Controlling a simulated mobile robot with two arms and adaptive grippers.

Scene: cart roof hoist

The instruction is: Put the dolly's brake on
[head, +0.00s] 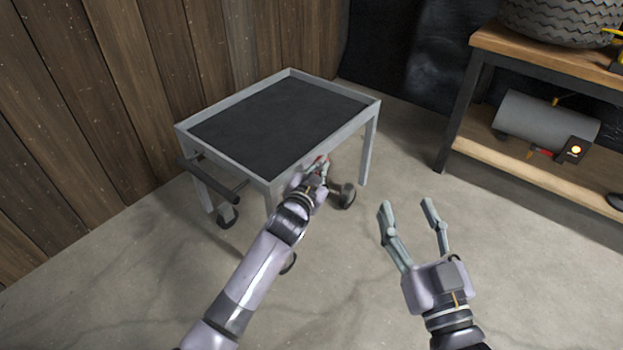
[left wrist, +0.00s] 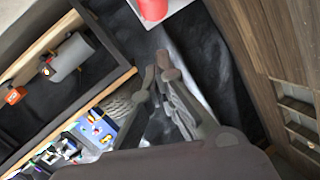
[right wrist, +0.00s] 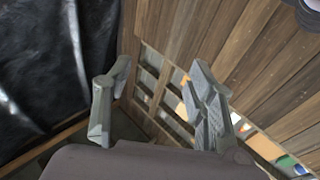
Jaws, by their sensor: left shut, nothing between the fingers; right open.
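The dolly (head: 275,185) is a grey cart with a black top and wheels, standing near the wooden wall in the head view. A small red part (head: 322,159) shows at its near right side, partly hidden by my left gripper. In the left wrist view a red round-ended part (left wrist: 152,8) on a pale panel shows at the top edge, beyond the fingertips; it may be the brake. My left gripper (head: 319,172) is shut and empty, close beside the dolly's side; contact cannot be told. My right gripper (head: 406,206) is open and empty, right of the dolly.
A dark push handle (head: 208,180) sticks out at the dolly's left end. A workbench (head: 545,45) at the right carries a tyre (head: 560,18), with a grey cylinder (head: 545,118) on its lower shelf. The concrete floor (head: 480,270) between is clear.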

